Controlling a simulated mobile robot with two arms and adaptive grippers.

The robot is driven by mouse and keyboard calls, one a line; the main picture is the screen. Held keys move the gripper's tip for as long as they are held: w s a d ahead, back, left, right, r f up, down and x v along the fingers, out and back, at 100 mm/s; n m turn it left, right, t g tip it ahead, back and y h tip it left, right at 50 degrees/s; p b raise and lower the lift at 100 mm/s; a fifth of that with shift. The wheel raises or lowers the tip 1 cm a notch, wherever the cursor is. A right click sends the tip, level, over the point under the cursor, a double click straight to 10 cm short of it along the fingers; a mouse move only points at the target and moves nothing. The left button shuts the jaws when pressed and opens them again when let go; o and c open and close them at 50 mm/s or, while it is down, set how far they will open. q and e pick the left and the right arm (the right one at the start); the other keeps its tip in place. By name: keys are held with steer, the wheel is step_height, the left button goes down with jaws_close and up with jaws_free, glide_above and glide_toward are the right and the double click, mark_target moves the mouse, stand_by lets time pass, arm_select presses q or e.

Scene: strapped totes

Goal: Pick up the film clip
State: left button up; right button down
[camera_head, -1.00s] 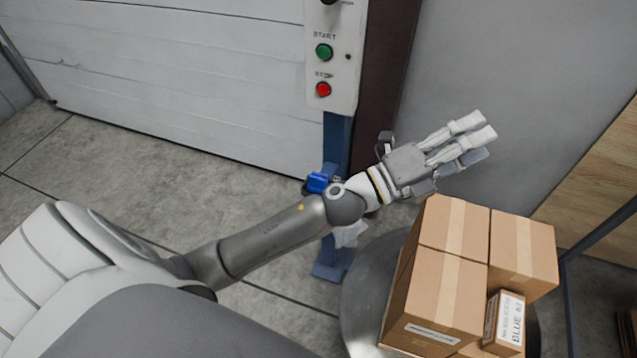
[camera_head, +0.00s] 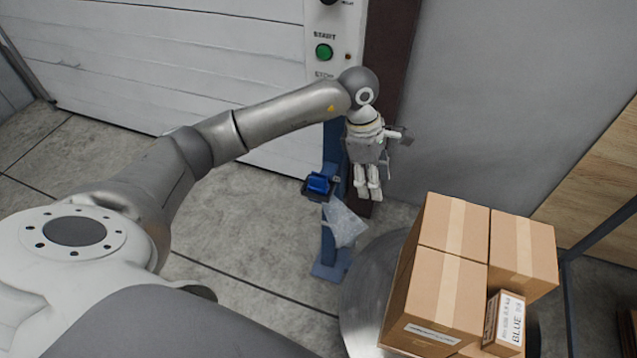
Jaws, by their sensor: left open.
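A small blue clip-like piece (camera_head: 318,183), which I take for the film clip, sits in a dark holder on the blue post below the control panel. A crumpled translucent film sheet (camera_head: 345,224) hangs just below and to its right. My left gripper (camera_head: 369,193) is open and empty, its fingers pointing down, to the right of the blue piece and apart from it in the picture. My forearm passes above the post and covers the lower part of the panel. My right gripper is not in view.
The control panel (camera_head: 322,30) has a green button. Stacked cardboard boxes (camera_head: 438,290) stand on a round metal surface (camera_head: 366,300) at the lower right. A white slatted door (camera_head: 180,60) is behind. The floor left of the post is clear.

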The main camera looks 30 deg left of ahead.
mark_target(319, 176)
arm_select(q)
steer(key=a+y, duration=0.1)
steer(key=a, duration=0.3)
steer(key=a+r+y, duration=0.1)
steer(key=a+y, duration=0.1)
steer(key=a, duration=0.2)
steer(key=a+r+y, duration=0.1)
steer(key=a, duration=0.3)
steer(key=shift+w+n+g+y, duration=0.2)
steer(key=shift+n+g+y, duration=0.1)
steer(key=shift+g+y, duration=0.1)
steer(key=f, duration=0.4)
steer(key=shift+s+a+f, duration=0.1)
steer(key=shift+a+f, duration=0.15)
steer(key=shift+a, duration=0.15)
steer(key=f, duration=0.1)
steer(key=f+p, duration=0.1)
steer(key=f, duration=0.1)
steer(key=s+a+f, duration=0.1)
steer(key=shift+f+p, duration=0.2)
steer(key=shift+p, duration=0.2)
steer(key=shift+f, duration=0.45)
steer(key=shift+c, duration=0.2)
jaws_close()
